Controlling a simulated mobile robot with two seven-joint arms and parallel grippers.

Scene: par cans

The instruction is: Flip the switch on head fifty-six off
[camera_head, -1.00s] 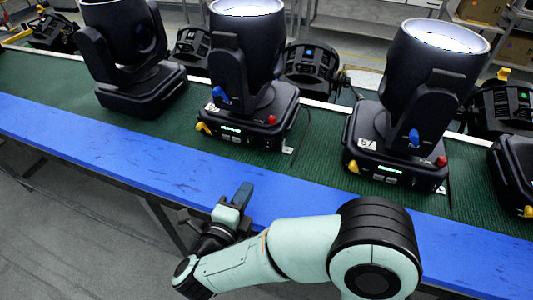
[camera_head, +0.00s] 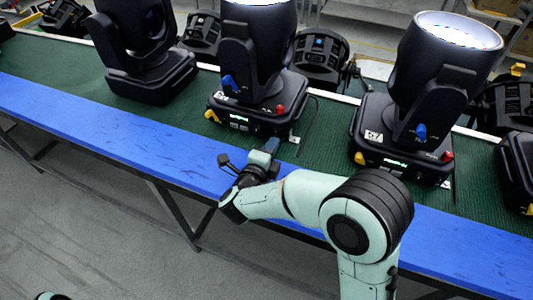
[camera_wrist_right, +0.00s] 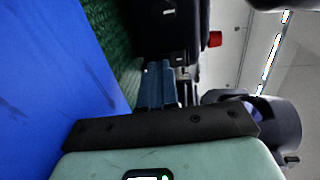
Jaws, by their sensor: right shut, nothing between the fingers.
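The middle moving head (camera_head: 257,50) stands on the bench with its lamp lit. The number on its label (camera_head: 220,96) is too small to read; the lit head to its right (camera_head: 440,80) seems to be marked 57. The middle head's front panel (camera_head: 240,122) has a lit green display, a yellow knob (camera_head: 211,116) and a red knob (camera_head: 279,109). I cannot make out a switch's position. My right gripper (camera_head: 270,146) is shut and empty, just in front of the panel's lower right part. In the right wrist view its blue fingers (camera_wrist_right: 157,86) point at the dark base (camera_wrist_right: 170,28), with a red knob (camera_wrist_right: 214,39) beside it.
The bench has a green mat (camera_head: 180,115) and a blue front edge (camera_head: 120,140). An unlit head (camera_head: 150,60) stands at the left. Black fixtures, such as one behind the middle head (camera_head: 322,57), line the back. Grey floor (camera_head: 70,215) lies open in front.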

